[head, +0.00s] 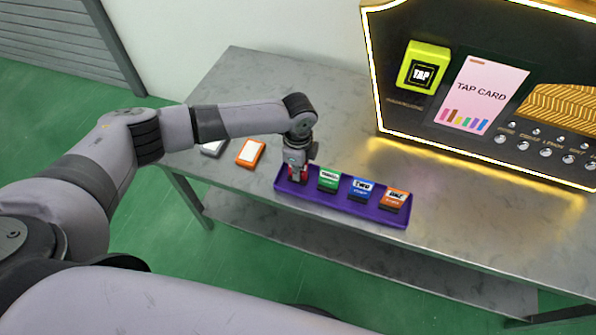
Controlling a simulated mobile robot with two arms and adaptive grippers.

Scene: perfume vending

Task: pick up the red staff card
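The red staff card (304,174) stands at the left end of a purple tray (357,207) on the metal table. My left gripper (296,172) points down over that end of the tray, with its fingers at the red card. The gripper and wrist hide most of the card, so I cannot tell whether the fingers are closed on it. My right gripper is not in view.
The tray also holds a green card (329,180), a blue card (360,189) and an orange card (394,199). Another orange card (250,153) and a grey-white card (213,147) lie left of it. A lit vending machine (480,150) with a yellow-green tap reader (424,67) stands behind right.

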